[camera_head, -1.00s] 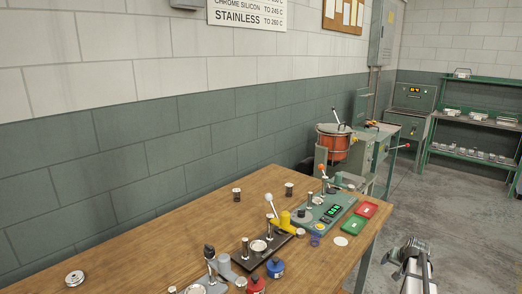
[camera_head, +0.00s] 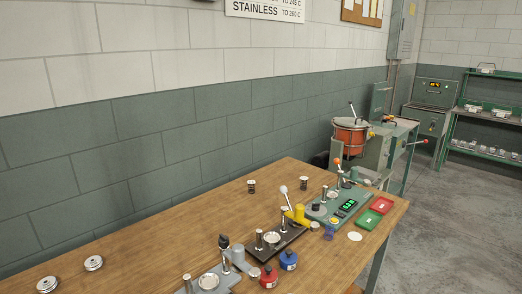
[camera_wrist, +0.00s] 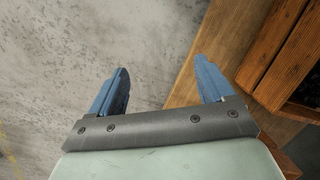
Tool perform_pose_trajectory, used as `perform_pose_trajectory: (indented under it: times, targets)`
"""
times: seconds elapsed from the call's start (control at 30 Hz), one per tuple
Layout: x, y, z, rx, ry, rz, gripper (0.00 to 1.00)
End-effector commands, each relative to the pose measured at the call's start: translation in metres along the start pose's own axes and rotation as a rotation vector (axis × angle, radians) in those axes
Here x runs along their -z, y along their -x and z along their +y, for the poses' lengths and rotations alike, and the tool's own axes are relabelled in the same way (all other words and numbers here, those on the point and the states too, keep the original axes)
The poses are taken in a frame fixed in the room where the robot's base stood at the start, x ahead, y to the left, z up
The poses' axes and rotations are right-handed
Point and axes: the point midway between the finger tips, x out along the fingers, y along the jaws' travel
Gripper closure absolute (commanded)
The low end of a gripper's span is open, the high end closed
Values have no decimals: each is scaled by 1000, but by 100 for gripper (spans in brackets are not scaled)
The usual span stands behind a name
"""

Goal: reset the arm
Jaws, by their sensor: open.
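My gripper (camera_wrist: 160,92) shows in the wrist view with its two blue fingers spread wide and nothing between them. It hangs over the bare concrete floor, beside a wooden edge at the right of that view. In the head view my gripper does not show. The wooden bench (camera_head: 150,248) fills the lower middle of the head view.
A copper pot (camera_head: 350,136) stands behind. Floor at right is clear.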

Motion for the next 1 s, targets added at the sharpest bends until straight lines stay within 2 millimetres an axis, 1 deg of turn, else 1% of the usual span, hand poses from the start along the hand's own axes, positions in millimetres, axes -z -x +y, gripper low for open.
perform_pose_trajectory:
  times: [0.03, 0.17, 0.2, 0.4, 0.5, 0.6, 0.7, 1.0]
  targets:
    - [-26, -12, -6, -12, 20, -40, 19]
    - [-77, -36, -15, -43, 64, -130, 19]
    - [-94, -43, -17, -54, 78, -158, 19]
    - [-171, -68, -20, -109, 142, -289, 19]
    - [-201, -75, -19, -132, 166, -341, 19]
    - [-223, -79, -17, -151, 185, -378, 19]
    - [-234, -81, -15, -162, 194, -397, 19]
    - [-234, -81, -15, -162, 194, -397, 19]
